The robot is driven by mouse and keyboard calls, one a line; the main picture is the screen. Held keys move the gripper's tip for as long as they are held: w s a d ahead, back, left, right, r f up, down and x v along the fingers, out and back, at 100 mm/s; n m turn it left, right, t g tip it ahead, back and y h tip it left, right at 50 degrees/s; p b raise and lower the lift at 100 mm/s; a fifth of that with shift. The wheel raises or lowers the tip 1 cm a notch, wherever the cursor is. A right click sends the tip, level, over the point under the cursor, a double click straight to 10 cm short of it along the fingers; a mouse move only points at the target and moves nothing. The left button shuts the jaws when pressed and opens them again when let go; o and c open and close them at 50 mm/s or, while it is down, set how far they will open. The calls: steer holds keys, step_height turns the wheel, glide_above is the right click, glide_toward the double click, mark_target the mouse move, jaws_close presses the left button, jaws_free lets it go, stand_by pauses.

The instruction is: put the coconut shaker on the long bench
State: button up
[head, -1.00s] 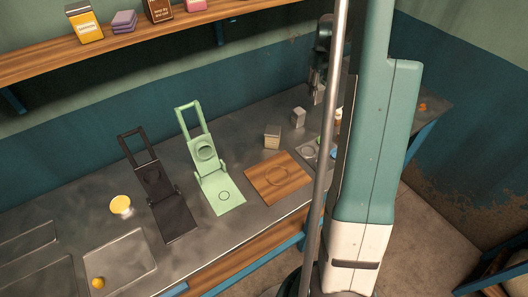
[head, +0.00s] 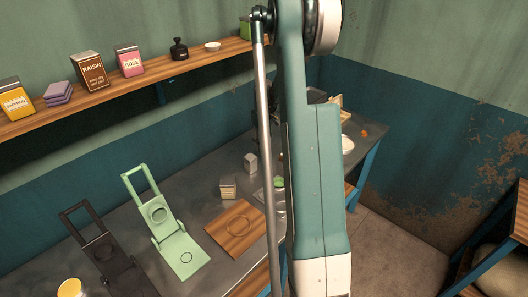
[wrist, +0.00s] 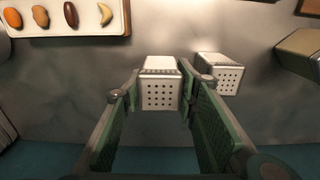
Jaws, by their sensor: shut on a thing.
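In the wrist view my gripper (wrist: 161,84) is shut on a small pale metal shaker (wrist: 160,97), its dotted face towards the camera. Writing along its edge is too small to read, so I cannot tell its flavour. A similar shaker (wrist: 218,72) stands just right of it, apart from the fingers. The long bench (wrist: 180,25) is the grey metal surface behind them; I cannot tell whether the held shaker touches it. In the head view the long bench (head: 205,168) runs along the wall, and my arm hides my gripper and the held shaker.
On the bench stand a pale shaker (head: 250,162), a tan-topped box (head: 228,187), a wooden board (head: 235,229), a green press (head: 162,225) and a black press (head: 100,255). A white tray (wrist: 68,30) with several small foods lies upper left. A shelf (head: 130,83) hangs above.

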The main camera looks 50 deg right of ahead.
steer(key=shift+f, duration=1.85)
steer(key=shift+f, duration=0.15)
steer(key=o, duration=1)
steer(key=shift+c, duration=0.2)
step_height(320, 180, up, 12)
steer(key=shift+r, duration=0.15)
steer(key=shift+a, duration=0.1)
